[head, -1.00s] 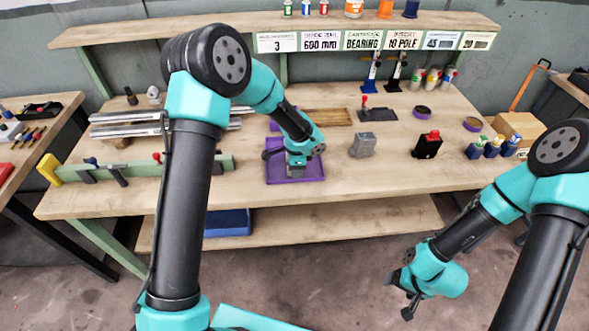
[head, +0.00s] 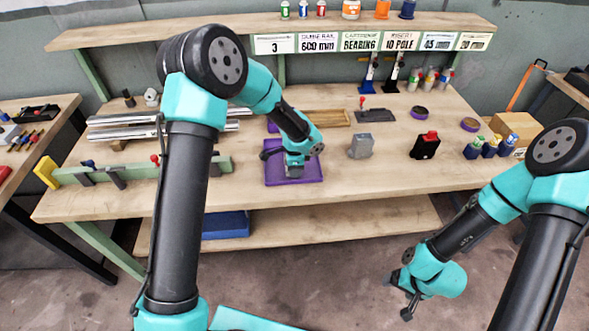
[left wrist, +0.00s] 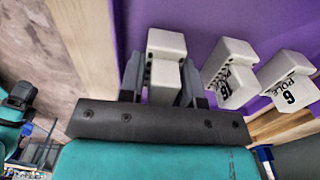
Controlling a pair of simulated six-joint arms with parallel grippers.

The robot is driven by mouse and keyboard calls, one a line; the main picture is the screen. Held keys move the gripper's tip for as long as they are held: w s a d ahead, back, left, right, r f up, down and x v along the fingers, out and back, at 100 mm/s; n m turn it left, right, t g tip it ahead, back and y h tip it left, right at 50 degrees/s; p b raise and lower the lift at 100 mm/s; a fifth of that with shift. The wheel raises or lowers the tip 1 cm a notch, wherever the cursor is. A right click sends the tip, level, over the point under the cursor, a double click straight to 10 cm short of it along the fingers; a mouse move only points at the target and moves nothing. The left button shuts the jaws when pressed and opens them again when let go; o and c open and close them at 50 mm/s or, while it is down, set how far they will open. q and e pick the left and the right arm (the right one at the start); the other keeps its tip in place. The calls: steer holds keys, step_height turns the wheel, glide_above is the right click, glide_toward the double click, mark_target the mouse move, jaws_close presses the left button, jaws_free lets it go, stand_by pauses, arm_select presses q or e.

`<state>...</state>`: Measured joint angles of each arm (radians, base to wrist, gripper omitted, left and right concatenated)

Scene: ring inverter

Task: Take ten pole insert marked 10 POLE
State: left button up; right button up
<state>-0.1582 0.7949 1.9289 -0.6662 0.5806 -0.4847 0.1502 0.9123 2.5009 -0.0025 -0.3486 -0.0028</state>
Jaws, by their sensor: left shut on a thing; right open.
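In the left wrist view my left gripper (left wrist: 163,85) is shut on a pale grey insert (left wrist: 166,45), with one dark finger on each side of it. No marking shows on the side of this insert that faces the camera. Two similar inserts stand to its right: one looks marked 16 POLE (left wrist: 230,70), the other 6 POLE (left wrist: 288,75). They are on the purple tray (left wrist: 215,20). In the head view my left gripper (head: 294,172) is low over the purple tray (head: 313,171) and hides the inserts. My right gripper (head: 406,298) is open and empty, in front of the bench.
A sign reading INSERT 10 POLE (head: 400,42) hangs under the shelf. A grey block (head: 360,146) and a black block with a red top (head: 425,146) stand right of the tray. The bench front right of the tray is clear.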

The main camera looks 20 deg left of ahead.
arm_select(q)
steer(key=shift+r, duration=0.45)
steer(key=shift+s+d+r, duration=0.1)
steer(key=shift+s+r, duration=0.1)
steer(key=shift+r, duration=0.4)
steer(key=shift+s+r, duration=0.15)
steer(key=shift+r, duration=0.4)
steer(key=s+d+r, duration=0.1)
steer(key=s+d, duration=0.3)
steer(key=s, duration=1)
steer(key=shift+s+r, duration=0.15)
steer(key=shift+s, duration=0.2)
steer(key=shift+d, duration=0.1)
arm_select(e)
steer(key=shift+c, duration=0.4)
